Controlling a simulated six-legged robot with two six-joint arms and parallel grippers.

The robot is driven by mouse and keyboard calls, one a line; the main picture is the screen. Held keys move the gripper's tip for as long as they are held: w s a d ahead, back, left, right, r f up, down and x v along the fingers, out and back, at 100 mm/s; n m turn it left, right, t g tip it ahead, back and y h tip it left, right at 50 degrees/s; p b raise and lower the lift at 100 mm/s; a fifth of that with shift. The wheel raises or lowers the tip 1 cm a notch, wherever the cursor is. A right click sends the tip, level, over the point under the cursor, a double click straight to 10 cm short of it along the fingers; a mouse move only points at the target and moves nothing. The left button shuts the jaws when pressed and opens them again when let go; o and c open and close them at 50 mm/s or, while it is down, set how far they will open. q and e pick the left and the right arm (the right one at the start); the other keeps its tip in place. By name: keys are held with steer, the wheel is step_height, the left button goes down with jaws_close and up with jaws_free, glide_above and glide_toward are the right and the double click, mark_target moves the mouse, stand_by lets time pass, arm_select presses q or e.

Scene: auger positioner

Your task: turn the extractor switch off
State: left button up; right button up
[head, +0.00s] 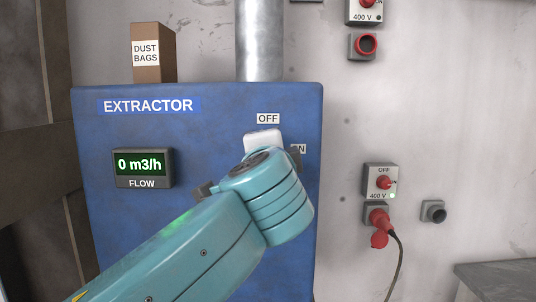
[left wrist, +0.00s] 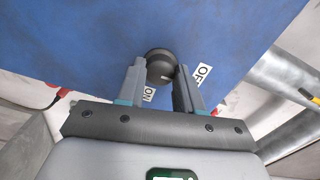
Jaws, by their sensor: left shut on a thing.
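The blue extractor cabinet (head: 110,225) fills the left and middle of the head view, with an EXTRACTOR label (head: 148,105). The OFF label (head: 268,118) is above an ON label (head: 299,148), partly covered by my left arm. The round dark switch knob (left wrist: 158,60) shows in the left wrist view, with the OFF label (left wrist: 202,74) and ON label (left wrist: 149,93) near it. My left gripper (left wrist: 158,72) is shut on the knob, one finger on each side. A small pale mark shows on it; its exact direction is hard to tell. In the head view my arm hides the knob. My right gripper is not in view.
The flow display (head: 141,166) reads 0 m3/h. A dust bags box (head: 152,58) and a metal duct (head: 260,40) stand on the cabinet. Wall switch boxes (head: 380,180) and a red plug (head: 378,222) with a cable are at the right.

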arm_select(q)
steer(key=o, duration=1)
steer(key=shift+o, duration=0.2)
steer(key=shift+s, duration=0.1)
steer(key=s+b, duration=0.3)
steer(key=s, duration=1.3)
steer(key=shift+r+b, duration=0.25)
steer(key=shift+b, duration=0.15)
steer(key=shift+s, duration=0.1)
